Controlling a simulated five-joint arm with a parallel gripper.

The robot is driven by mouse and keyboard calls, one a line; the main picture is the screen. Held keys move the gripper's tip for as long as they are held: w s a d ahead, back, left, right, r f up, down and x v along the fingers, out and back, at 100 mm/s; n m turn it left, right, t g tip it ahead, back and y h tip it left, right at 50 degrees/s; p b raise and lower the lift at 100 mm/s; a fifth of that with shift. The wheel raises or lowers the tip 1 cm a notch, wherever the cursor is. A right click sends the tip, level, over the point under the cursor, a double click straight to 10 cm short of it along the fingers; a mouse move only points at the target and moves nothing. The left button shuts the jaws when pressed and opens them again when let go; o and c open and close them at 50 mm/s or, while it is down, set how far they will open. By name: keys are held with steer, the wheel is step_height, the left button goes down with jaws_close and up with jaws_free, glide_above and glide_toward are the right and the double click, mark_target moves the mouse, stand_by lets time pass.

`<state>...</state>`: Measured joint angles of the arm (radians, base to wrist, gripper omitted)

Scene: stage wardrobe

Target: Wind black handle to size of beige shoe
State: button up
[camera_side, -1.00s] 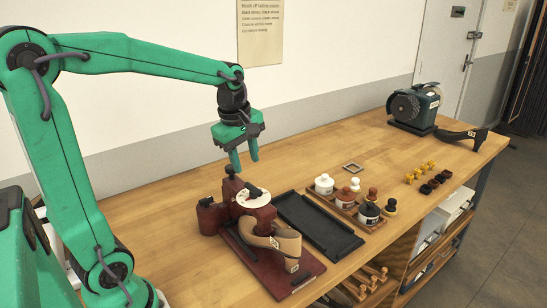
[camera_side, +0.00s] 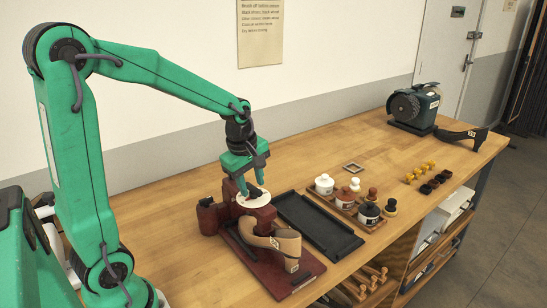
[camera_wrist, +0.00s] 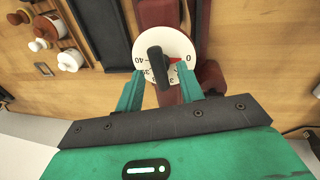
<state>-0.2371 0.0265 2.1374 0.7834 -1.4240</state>
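The black handle (camera_wrist: 157,60) is a short bar across a white numbered dial (camera_wrist: 178,43) on a dark red device (camera_side: 266,214). A red mark shows near the dial's 0, and 40 is readable on the opposite side. My gripper (camera_wrist: 160,80) is open, its green fingers spread on either side of the handle's near end. I see no clear grip on it. In the side view my gripper (camera_side: 253,185) is down at the dial, largely hiding the handle. The beige shoe (camera_side: 256,236) sits on the device's front; its small tags are too small to read.
A black tray (camera_side: 318,222) lies right of the device. A wooden rack (camera_side: 345,207) with jars and brushes stands beyond it. A grinder (camera_side: 415,108) and black shoe (camera_side: 463,136) are at the far right. The table's middle back is clear.

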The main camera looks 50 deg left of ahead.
steer(key=shift+f, duration=0.1)
jaws_close()
steer(key=shift+m, duration=0.3)
steer(key=shift+a+m, duration=0.1)
steer(key=shift+m, duration=1)
jaws_free()
